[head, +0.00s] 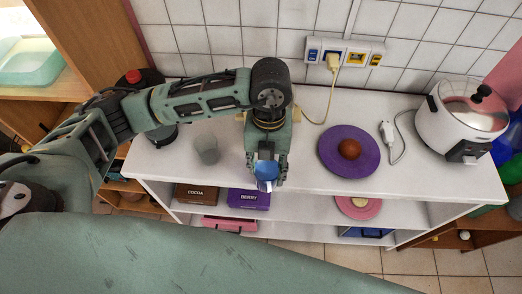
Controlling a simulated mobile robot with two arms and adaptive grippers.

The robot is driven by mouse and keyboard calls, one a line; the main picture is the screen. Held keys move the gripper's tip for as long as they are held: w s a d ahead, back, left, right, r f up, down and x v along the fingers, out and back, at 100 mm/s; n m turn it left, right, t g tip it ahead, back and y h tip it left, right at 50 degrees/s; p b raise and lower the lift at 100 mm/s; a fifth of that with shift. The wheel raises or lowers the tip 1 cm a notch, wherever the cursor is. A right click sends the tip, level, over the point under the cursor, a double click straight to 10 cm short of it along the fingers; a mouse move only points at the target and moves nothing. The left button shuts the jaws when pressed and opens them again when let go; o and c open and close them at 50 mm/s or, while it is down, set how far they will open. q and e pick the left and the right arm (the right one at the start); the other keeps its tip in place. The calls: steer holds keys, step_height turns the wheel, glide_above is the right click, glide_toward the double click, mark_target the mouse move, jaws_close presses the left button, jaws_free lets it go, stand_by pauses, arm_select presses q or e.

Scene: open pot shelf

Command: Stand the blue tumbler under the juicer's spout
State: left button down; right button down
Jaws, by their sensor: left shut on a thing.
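A blue tumbler (266,170) is held between the fingers of my left gripper (266,181), above the front part of the white shelf top. The gripper points down and is shut on the tumbler; its fingers hide part of it. I cannot tell whether the tumbler touches the surface. I cannot make out the juicer or its spout for certain; my left arm covers the back middle of the shelf top. A dark appliance with a red knob (134,76) stands at the back left, partly hidden by my arm. My right gripper is not in view.
A grey cup (207,151) stands left of my left gripper. A purple plate (331,161) with a brown ball (349,149) lies to the right. Farther right are a white plug (386,130) with its cord and a white cooker (455,118). Boxes (249,198) sit below.

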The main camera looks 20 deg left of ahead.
mark_target(267, 164)
arm_select(q)
steer(key=shift+w+a+f+b, duration=0.25)
steer(key=shift+w+f+b, duration=0.15)
steer(key=shift+w, duration=0.4)
steer(key=shift+w+a+f+b, duration=0.2)
steer(key=shift+w+f+b, duration=0.2)
steer(key=shift+w, duration=0.4)
steer(key=shift+w+a+f+b, duration=0.1)
steer(key=shift+w+a+b, duration=0.15)
steer(key=shift+w, duration=0.55)
steer(key=shift+w+a+b, duration=0.2)
steer(key=shift+w+a, duration=0.05)
steer(key=shift+w, duration=0.6)
steer(key=shift+w+a+f+b, duration=0.1)
steer(key=shift+w+a+b, duration=0.15)
steer(key=shift+w, duration=0.55)
steer(key=shift+f+b, duration=0.45)
steer(key=c, duration=0.9)
jaws_free()
steer(key=shift+r, duration=0.1)
steer(key=r, duration=0.4)
steer(key=w+r, duration=0.1)
steer(key=r, duration=0.6)
steer(key=shift+w+a+r, duration=0.2)
steer(key=shift+r, duration=0.2)
